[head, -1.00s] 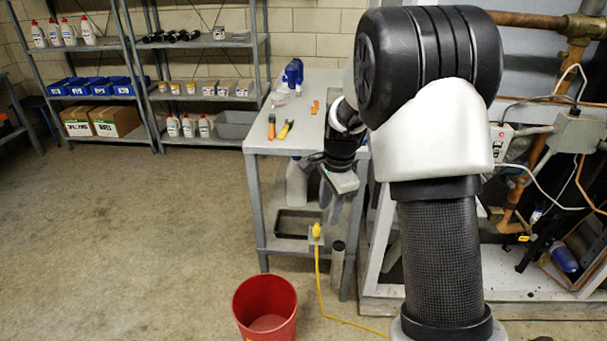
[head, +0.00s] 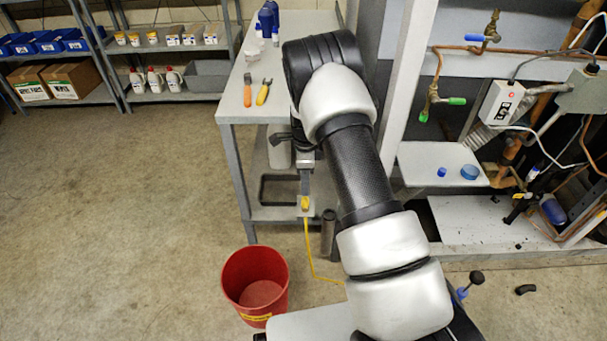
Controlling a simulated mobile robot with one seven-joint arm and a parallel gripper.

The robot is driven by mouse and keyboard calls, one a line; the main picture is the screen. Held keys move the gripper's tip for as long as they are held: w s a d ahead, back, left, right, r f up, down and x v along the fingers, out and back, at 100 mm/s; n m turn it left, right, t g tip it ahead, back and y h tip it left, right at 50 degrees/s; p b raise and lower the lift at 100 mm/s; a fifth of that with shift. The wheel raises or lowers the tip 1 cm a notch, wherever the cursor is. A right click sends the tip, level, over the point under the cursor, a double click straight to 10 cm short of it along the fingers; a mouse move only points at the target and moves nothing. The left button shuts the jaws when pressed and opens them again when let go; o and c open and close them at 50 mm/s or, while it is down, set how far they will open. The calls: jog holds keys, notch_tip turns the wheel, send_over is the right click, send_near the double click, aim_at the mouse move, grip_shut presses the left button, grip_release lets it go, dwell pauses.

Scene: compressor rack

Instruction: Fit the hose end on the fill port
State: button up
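The yellow hose end (head: 305,203) sits at a small grey bracket by the side of the steel table. Its yellow hose (head: 311,256) hangs to the floor and runs right behind my arm. My gripper (head: 306,192) points down with its fingertips at the top of the hose end. The fingers are seen edge-on, so I cannot tell whether they grip it. No fill port is clearly marked. Copper piping in the rack at right carries a brass fitting with green parts (head: 432,102) and a blue-handled valve (head: 484,36).
A red bucket (head: 254,287) stands on the floor before the table (head: 240,106). Pliers (head: 264,92) and bottles lie or stand on the table. A small white shelf (head: 420,160) in the rack holds blue caps (head: 470,172). The floor at left is clear.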

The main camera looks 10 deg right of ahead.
aim_at(305, 199)
jog(key=shift+s+f+b, duration=0.1)
jog(key=shift+f+b, duration=2.55)
jog(key=shift+f, duration=1.7)
